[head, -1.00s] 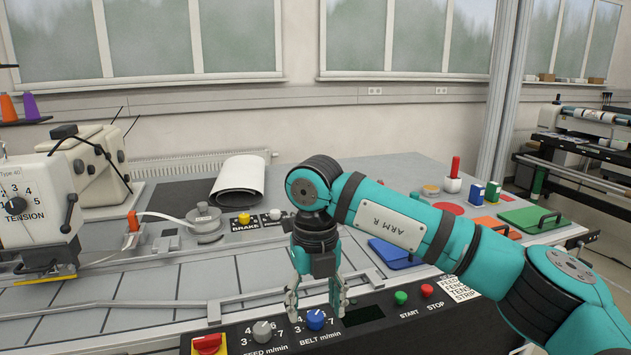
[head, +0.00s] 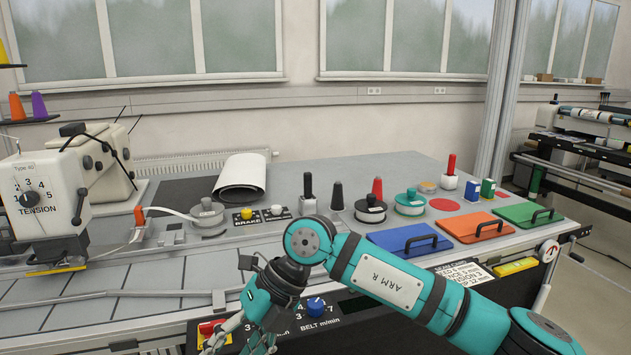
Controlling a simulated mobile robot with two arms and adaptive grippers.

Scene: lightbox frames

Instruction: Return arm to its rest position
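My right arm (head: 395,287), teal and black and marked ARM R, comes in from the lower right. Its wrist is bent, and the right gripper (head: 238,343) points down and to the left in front of the control panel. Its two fingers are apart with nothing visible between them. The fingertips are near the bottom edge of the view. The gripper partly covers the red switch (head: 211,326) and the panel behind it. The blue belt knob (head: 316,306) shows just right of the gripper. My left arm and gripper are not in view.
A sewing-type machine (head: 42,196) with a tension dial stands at the left. Blue (head: 408,240), orange (head: 474,226) and green (head: 527,214) handled plates lie at the right. Behind the arm stand spools and a white roll (head: 240,178). The air above the table's middle is clear.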

